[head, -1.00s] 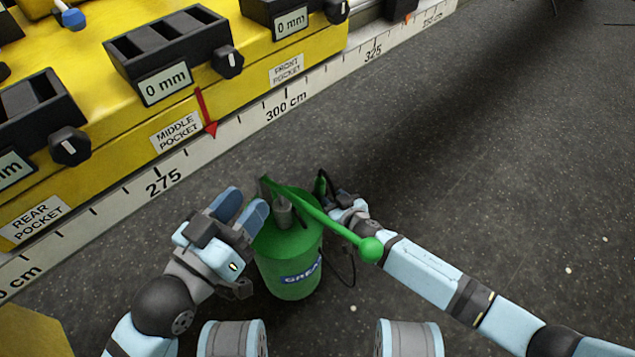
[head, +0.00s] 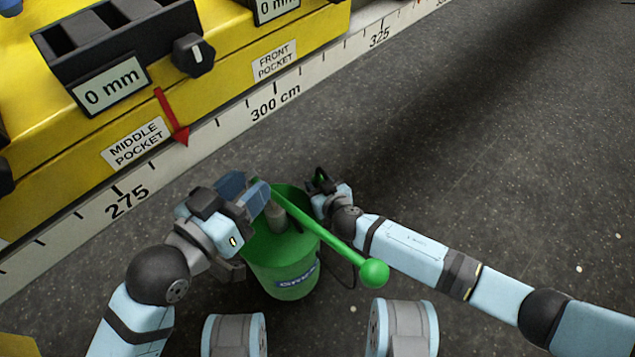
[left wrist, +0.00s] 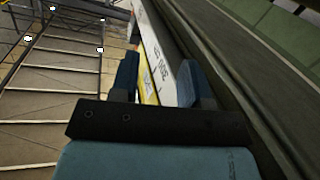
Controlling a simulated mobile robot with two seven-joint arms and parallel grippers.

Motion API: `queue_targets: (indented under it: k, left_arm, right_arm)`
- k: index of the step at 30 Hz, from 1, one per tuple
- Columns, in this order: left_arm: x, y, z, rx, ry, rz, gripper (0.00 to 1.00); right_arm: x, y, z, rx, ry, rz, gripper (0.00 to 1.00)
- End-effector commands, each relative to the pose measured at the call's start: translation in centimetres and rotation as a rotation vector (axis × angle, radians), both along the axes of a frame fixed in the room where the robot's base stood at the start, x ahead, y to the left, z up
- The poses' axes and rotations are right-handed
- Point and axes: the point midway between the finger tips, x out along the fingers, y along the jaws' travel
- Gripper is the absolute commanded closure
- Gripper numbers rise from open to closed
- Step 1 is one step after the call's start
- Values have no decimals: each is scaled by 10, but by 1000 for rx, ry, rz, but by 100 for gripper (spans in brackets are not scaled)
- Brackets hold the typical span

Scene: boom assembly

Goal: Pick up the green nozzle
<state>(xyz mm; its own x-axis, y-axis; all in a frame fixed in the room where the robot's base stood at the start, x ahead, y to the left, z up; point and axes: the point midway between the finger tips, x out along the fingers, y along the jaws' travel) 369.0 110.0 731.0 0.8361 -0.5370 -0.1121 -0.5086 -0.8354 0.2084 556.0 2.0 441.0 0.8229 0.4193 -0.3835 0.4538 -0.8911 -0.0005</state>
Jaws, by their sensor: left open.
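The green nozzle (head: 319,178) is a small green and black piece in the head view, just beyond the green can (head: 283,272), with a thin black hose near it. My right gripper (head: 318,187) is right at the nozzle, and its fingers are small and partly hidden, so I cannot tell whether they are closed on it. My left gripper (head: 247,192) is open and empty, beside the can's top on the left, near the base of the pump lever. Its open fingers also show in the left wrist view (left wrist: 158,78). The nozzle is not visible there.
A green pump lever (head: 335,240) with a ball end slants across the can toward my right forearm. A yellow machine (head: 60,190) with black boxes and a white measuring scale (head: 230,122) runs along the left. The dark floor to the right is clear.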

Motion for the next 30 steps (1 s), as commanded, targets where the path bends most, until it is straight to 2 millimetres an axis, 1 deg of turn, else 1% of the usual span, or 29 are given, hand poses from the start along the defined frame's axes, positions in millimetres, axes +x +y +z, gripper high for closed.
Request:
queue_targets:
  k: [3, 4, 5, 6, 8, 14, 17, 20, 27, 30]
  left_arm:
    - [0, 0, 0, 0, 0, 0, 57]
    - [0, 0, 0, 0, 0, 0, 57]
    - [0, 0, 0, 0, 0, 0, 57]
    - [0, 0, 0, 0, 0, 0, 57]
    - [0, 0, 0, 0, 0, 0, 57]
    - [0, 0, 0, 1, 0, 0, 57]
    - [0, 0, 3, 1, -3, 1, 57]
    - [1, 1, 17, -19, -32, 13, 57]
    - [1, 3, 55, -78, -134, 52, 57]
    - [0, 5, 66, -95, -169, 63, 57]
  right_arm:
    - [0, 0, 0, 0, 0, 0, 60]
    - [0, 0, 0, 0, 0, 0, 65]
    - [0, 0, 0, 0, 0, 0, 72]
    - [0, 0, 0, 0, 0, 0, 81]
    - [0, 0, 0, 0, 0, 0, 95]
    - [0, 0, 1, 0, 0, 0, 95]
    - [0, 0, 6, 1, 0, 0, 95]
    - [0, 0, 20, 3, 1, 0, 95]
    - [0, 0, 71, 3, -1, -1, 95]
    - [0, 0, 86, 3, -1, 0, 95]
